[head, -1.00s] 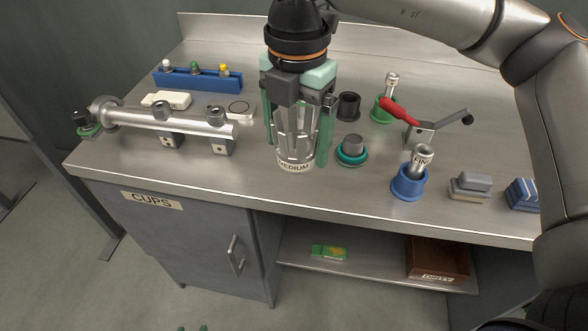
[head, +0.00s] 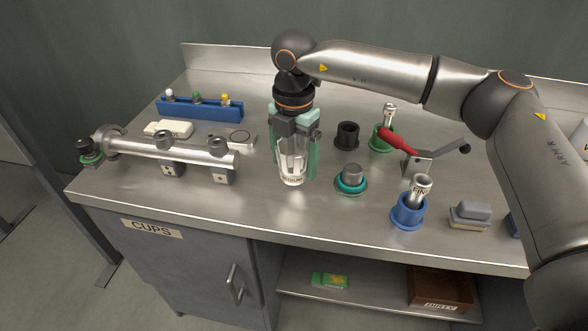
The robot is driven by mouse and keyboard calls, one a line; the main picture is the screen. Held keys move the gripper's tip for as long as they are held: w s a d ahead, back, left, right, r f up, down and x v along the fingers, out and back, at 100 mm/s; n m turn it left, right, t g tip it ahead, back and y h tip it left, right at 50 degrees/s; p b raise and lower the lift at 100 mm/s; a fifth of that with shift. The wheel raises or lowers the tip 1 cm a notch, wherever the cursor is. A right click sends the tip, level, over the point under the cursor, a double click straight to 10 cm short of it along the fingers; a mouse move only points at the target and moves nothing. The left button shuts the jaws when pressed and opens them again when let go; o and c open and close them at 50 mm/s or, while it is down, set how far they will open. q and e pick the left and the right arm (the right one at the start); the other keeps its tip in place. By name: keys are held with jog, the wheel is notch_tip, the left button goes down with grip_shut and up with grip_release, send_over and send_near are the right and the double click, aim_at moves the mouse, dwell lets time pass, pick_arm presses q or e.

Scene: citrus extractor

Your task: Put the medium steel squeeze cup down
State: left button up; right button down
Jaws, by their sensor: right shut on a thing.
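The medium steel squeeze cup (head: 292,168) is a shiny slotted cup with a pale band at its bottom marked MEDIUM. My right gripper (head: 294,157) points down with its green fingers on both sides of the cup and is shut on it. The cup is upright over the middle of the steel bench (head: 250,205), close to the top. I cannot tell whether its base touches the bench. My left gripper is not in view.
Left of the cup lies a steel cylinder (head: 195,152) on brackets; a blue rack (head: 200,108) stands behind. Bench in front is clear.

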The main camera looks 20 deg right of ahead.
aim_at(294, 170)
jog(key=shift+w+d+f, duration=0.1)
jog(key=shift+w+f, duration=0.1)
jog(key=shift+f, duration=0.75)
jog(key=shift+w+f, duration=0.15)
jog(key=shift+f, duration=0.75)
jog(key=shift+f, duration=0.2)
grip_release()
notch_tip(294, 170, up, 12)
jog(key=shift+r, duration=0.2)
